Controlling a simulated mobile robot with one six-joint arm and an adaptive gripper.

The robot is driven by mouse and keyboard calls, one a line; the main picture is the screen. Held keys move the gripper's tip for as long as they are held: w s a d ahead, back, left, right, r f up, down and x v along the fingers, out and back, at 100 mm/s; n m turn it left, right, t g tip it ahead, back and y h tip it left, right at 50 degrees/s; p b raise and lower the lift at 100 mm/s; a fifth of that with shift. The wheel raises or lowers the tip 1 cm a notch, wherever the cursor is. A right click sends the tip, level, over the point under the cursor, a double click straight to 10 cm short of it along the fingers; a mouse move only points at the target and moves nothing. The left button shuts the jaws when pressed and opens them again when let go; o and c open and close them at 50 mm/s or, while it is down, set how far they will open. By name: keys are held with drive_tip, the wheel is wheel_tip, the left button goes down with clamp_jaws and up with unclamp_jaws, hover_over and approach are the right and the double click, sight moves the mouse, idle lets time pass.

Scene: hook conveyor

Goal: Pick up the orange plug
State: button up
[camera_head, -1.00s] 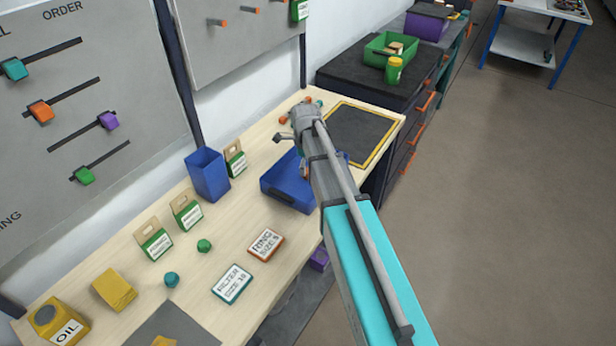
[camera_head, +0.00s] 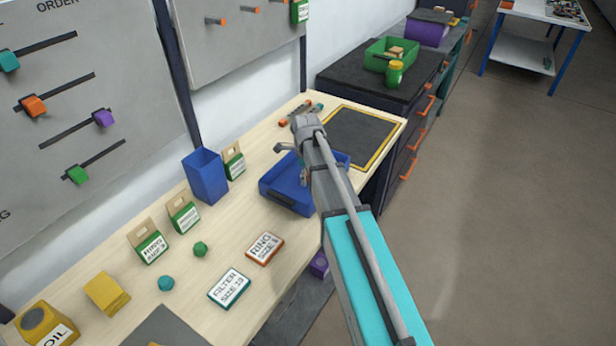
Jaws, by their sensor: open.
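A small orange piece (camera_head: 283,122) lies on the wooden bench near its back edge, beside small grey and teal pieces. It may be the orange plug, but it is too small to tell. My arm reaches over the bench from the lower right. Its grey end stands over the blue tray (camera_head: 284,199), to the right of and nearer than the orange piece. My gripper (camera_head: 305,177) is mostly hidden by the arm; a small grey and brownish part shows at the arm's left edge over the tray. Nothing is seen held in it.
A blue bin (camera_head: 206,176) and green-and-tan boxes (camera_head: 184,215) stand along the wall side. A green knob (camera_head: 201,249), a teal knob (camera_head: 166,283), a ring card (camera_head: 265,248) and a filter card (camera_head: 229,288) lie in front. A dark yellow-edged mat (camera_head: 358,137) lies behind the arm.

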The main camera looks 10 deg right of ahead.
drive_tip(key=c, duration=1)
drive_tip(key=shift+r, duration=0.15)
drive_tip(key=shift+c, duration=0.2)
wheel_tip(320, 180, up, 2)
drive_tip(key=shift+r+p, duration=0.1)
drive_tip(key=shift+p, duration=1.1)
drive_tip(key=s+a+r+p, duration=0.1)
drive_tip(key=s+r+p, duration=0.9)
drive_tip(key=s, duration=0.4)
drive_tip(key=shift+a+r+p, duration=0.2)
drive_tip(key=shift+r+p, duration=0.05)
drive_tip(key=shift+p, duration=0.05)
